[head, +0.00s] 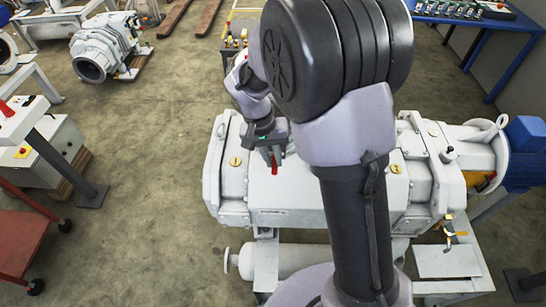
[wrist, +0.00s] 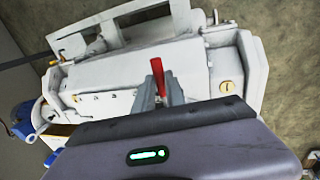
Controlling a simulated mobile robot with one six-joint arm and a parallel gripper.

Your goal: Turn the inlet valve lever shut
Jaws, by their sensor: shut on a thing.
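My gripper (head: 272,153) is over the top of the white pump housing (head: 300,195), its fingers shut on a slim red piece (head: 275,169). In the wrist view the red piece (wrist: 158,72) sticks out past the two grey fingertips (wrist: 160,93). Its lower end is hidden between them, and I cannot tell whether it touches the housing. A small yellow-marked fitting (head: 449,229) is at the housing's front right, apart from my gripper. I cannot tell from these views which part is the inlet valve lever.
A blue motor (head: 526,134) is at the housing's right end. A white pipe (head: 300,262) runs below its front side. A blue bench (head: 470,20) with small parts stands at the back right. Open floor (head: 145,150) lies to the left, before a red cart (head: 20,235).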

